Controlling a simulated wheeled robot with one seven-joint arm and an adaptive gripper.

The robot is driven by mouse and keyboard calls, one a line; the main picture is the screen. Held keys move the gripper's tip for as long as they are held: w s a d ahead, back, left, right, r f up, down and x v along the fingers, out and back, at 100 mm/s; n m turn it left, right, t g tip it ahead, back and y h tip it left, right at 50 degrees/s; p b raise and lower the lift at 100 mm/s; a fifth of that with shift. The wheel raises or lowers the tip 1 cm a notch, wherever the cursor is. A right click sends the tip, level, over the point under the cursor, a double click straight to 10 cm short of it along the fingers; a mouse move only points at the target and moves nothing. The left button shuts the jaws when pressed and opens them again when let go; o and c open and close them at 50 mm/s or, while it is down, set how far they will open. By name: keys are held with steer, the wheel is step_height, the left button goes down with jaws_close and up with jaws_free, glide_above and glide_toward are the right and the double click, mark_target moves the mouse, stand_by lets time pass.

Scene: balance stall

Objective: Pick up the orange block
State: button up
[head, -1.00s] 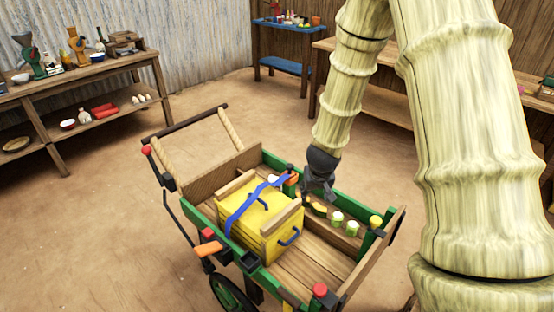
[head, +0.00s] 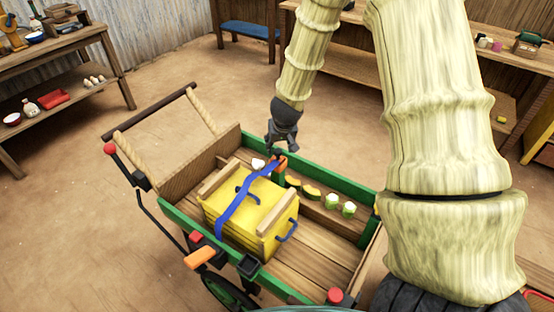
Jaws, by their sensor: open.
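Two orange pieces show in the head view. A small orange block (head: 282,168) is at the cart's far green side, by the end of the blue strap (head: 234,213). A longer orange piece (head: 199,257) sticks out from the cart's near side. My gripper (head: 281,150) is open, pointing down just above the small orange block at the far side. It looks empty; whether a finger touches the block, I cannot tell. The strap runs over a yellow box (head: 254,221) in the cart.
The green-framed cart (head: 341,188) has a wooden bed, with several green-and-white and yellow pieces (head: 332,201) along its far side. A white item (head: 258,164) lies near the strap. A red knob (head: 335,296) tops the near corner. Shelves stand along the walls; floor left of the cart is clear.

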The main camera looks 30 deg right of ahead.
mark_target(279, 151)
steer(key=shift+s+f, duration=0.1)
steer(key=shift+s, duration=0.05)
steer(key=shift+f, duration=0.35)
steer(key=shift+x, duration=2.25)
steer(key=shift+a, duration=0.15)
steer(key=shift+s, duration=0.1)
jaws_close()
